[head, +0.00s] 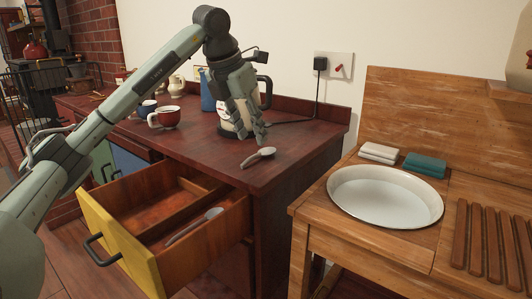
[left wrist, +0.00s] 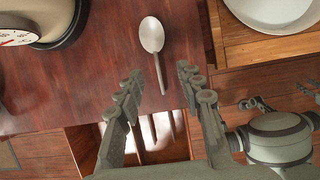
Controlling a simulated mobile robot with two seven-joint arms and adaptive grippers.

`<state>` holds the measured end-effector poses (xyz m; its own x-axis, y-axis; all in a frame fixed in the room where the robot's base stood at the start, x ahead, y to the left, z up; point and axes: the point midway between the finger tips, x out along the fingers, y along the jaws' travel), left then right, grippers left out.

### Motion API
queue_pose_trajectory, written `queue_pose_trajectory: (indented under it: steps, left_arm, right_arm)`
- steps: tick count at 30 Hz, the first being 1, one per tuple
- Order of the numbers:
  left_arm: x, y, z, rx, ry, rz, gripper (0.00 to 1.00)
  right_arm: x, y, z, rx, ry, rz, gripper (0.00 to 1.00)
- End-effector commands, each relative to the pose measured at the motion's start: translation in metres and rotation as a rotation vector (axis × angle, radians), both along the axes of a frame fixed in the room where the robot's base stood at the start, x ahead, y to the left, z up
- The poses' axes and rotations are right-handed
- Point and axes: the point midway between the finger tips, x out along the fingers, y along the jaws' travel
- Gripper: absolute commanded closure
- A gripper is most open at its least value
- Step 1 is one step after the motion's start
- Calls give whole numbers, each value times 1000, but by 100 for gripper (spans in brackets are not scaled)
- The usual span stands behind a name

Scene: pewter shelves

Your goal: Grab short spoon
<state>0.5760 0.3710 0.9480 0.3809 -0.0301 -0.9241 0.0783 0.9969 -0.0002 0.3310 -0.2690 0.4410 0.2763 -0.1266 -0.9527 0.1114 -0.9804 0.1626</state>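A short-looking metal spoon (head: 258,157) lies on the dark red counter near its front edge. In the left wrist view the spoon (left wrist: 152,36) has its bowl away from me and its handle pointing toward the gap between my fingers. My left gripper (head: 254,136) hangs just above and behind the spoon in the head view. It is open and empty, with its fingers apart in the left wrist view (left wrist: 160,72). A second spoon (head: 196,225) lies in the open drawer (head: 124,238). My right gripper does not show in the head view.
A kettle with a dial (left wrist: 18,36) stands close behind my left gripper. The open drawer juts out below the counter. A white basin (head: 385,196) sits to the right.

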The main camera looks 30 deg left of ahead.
Motion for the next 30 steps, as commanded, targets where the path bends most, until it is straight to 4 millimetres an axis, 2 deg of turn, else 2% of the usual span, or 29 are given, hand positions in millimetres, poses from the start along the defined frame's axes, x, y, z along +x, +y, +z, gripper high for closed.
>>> queue_pose_trajectory:
  steps: [4, 12, 21, 30]
  left_arm:
    - [7, 1, -16, -1, 3, 2, 63]
    - [24, 4, -50, -1, 1, 1, 63]
    - [27, 4, -55, 0, 0, 0, 63]
    - [26, 4, -54, 0, -1, 0, 99]
  right_arm:
    - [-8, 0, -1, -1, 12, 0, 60]
    - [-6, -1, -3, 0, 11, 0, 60]
    - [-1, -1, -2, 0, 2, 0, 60]
    - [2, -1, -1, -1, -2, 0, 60]
